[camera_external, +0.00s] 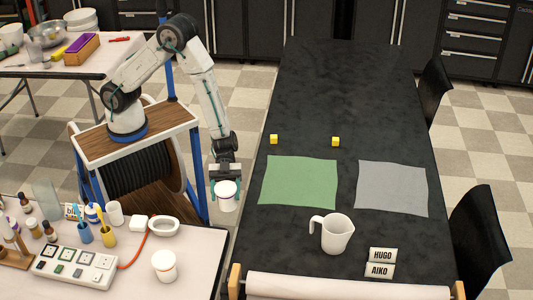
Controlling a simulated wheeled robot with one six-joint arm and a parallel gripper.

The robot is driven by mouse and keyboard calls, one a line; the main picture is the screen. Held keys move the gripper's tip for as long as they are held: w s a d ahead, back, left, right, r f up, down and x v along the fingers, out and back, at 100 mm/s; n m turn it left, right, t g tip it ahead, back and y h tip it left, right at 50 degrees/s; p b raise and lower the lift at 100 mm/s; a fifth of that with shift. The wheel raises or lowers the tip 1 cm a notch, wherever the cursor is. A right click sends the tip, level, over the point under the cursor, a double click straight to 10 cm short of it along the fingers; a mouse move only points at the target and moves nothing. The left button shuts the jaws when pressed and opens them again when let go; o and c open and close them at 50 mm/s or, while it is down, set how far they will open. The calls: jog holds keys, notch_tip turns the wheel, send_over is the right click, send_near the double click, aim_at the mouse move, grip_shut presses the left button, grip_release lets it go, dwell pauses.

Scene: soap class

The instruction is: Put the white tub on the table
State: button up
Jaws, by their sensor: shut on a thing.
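My gripper (226,178) points down and is shut on a white tub (228,198). It holds the tub in the air over the gap between my base and the dark table (390,80), just left of the table's edge. The tub looks upright, with its top partly hidden by the gripper. The fingertips are small and partly hidden. A similar white tub with a coloured rim (164,267) stands on the pale table at the lower left.
On the dark table lie a green cloth (298,181), a grey cloth (393,187), two yellow cubes (274,139), a white pitcher (335,235) and name cards (381,262). A paper roll (345,289) crosses the near end. The table's far half is clear. Chairs (483,235) stand at its right.

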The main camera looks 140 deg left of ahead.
jog(key=s+d+m+g+h, duration=0.4)
jog(key=s+d, duration=0.6)
jog(key=d, duration=0.3)
jog(key=w, duration=0.5)
jog(key=w+d+f, duration=0.1)
jog(key=w, duration=1)
jog(key=shift+d+f, duration=0.15)
jog(key=shift+f, duration=0.05)
jog(key=shift+w+f, duration=0.2)
jog(key=shift+f, duration=1.55)
jog(key=o, duration=1.1)
jog(key=shift+f, duration=0.15)
jog(key=shift+o, duration=0.2)
